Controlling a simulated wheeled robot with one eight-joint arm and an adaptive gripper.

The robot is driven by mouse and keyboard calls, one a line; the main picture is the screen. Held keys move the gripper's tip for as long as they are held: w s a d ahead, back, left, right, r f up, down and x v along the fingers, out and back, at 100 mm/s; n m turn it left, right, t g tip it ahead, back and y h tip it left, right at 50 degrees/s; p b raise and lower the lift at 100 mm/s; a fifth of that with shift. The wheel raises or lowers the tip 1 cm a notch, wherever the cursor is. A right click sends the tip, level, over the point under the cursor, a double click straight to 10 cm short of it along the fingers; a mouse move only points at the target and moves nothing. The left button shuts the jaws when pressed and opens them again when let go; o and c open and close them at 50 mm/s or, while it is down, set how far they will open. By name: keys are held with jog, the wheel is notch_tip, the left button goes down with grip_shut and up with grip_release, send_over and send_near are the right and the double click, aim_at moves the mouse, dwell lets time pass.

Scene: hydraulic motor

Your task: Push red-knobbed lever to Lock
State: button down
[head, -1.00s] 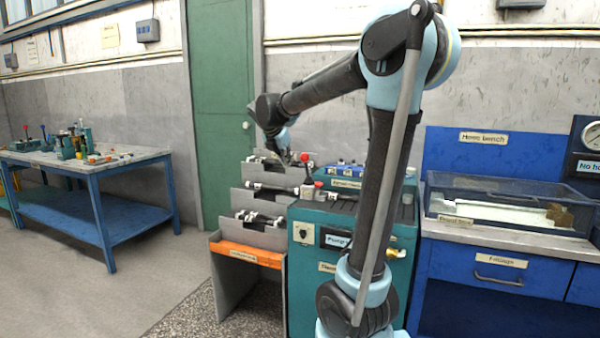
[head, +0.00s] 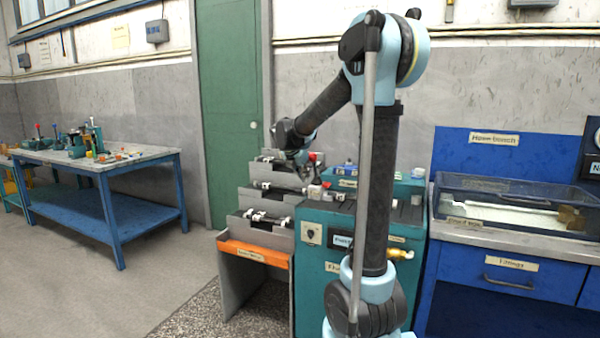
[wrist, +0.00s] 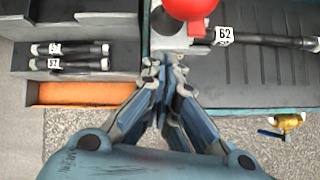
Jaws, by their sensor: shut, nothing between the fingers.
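The red knob of the lever (wrist: 186,9) shows at the top edge of the wrist view, above a pale grey block on the teal cabinet. Red also shows beside my gripper in the head view, but it is too small there to tell the lever's angle. My gripper (wrist: 163,72) is shut and empty. In the wrist view its tips are just below the block and the knob; I cannot tell if they touch. In the head view my gripper (head: 302,163) is over the left part of the cabinet, partly hard to make out. No Lock mark is readable.
Grey bins (head: 262,232) with dark hoses stand left of the teal cabinet (head: 312,270). A brass valve (wrist: 287,122) sticks out at the cabinet's front right. A blue bench (head: 515,270) with a clear-sided box stands right.

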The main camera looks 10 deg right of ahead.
aim_at(314, 165)
jog(key=shift+w+d+r, duration=0.8)
jog(key=shift+w+d, duration=0.2)
jog(key=shift+w, duration=0.05)
